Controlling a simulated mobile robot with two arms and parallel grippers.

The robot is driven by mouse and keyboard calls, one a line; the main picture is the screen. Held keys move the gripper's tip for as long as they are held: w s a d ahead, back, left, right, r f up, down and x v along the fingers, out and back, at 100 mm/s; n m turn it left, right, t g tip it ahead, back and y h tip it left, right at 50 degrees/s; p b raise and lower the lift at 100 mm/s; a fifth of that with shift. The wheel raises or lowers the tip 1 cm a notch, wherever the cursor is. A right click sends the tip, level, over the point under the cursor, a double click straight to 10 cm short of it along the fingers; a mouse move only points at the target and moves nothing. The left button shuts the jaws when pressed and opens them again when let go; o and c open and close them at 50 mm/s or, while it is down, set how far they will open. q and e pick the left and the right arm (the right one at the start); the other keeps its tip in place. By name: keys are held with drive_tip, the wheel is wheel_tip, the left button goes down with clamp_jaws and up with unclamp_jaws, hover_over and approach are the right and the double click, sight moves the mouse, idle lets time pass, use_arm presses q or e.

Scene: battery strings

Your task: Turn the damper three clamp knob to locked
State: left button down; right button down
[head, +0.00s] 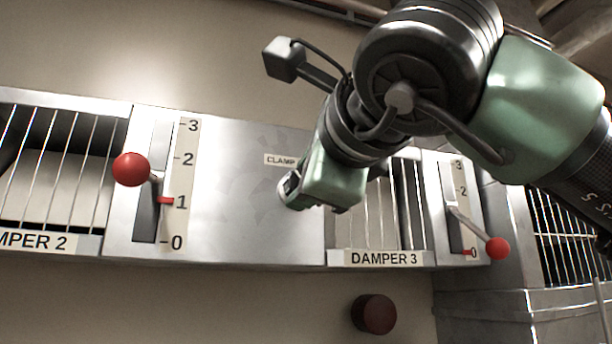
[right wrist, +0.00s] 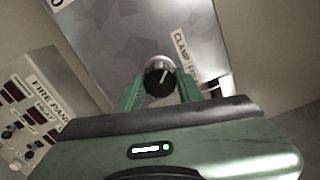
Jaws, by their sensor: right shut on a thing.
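The damper three clamp knob (right wrist: 158,80) is a round black knob with a pale pointer line, in the right wrist view. It stands on a metal panel beside a label (right wrist: 186,58) that begins with CLAMP. My right gripper (head: 289,188) is at the panel left of the DAMPER 3 grille in the head view. Its green fingers are on both sides of the knob and shut on it. In the head view my gripper hides the knob and part of the CLAMP label (head: 280,160). The label's position words are too covered or small to read. My left gripper is not in view.
The DAMPER 3 lever (head: 497,248) has a red ball and sits low beside its scale. The DAMPER 2 lever (head: 131,169) has its red ball at left. A dark red round thing (head: 374,314) is below. A fire panel (right wrist: 30,115) shows in the wrist view.

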drive_tip(key=shift+n, duration=0.5)
drive_tip(key=c, duration=0.9)
unclamp_jaws()
drive_tip(key=shift+c, duration=0.2)
drive_tip(key=shift+w, duration=0.15)
drive_tip(key=b+v, duration=0.3)
drive_tip(key=v, duration=0.4)
drive_tip(key=shift+s, duration=0.35)
drive_tip(key=shift+d, duration=0.1)
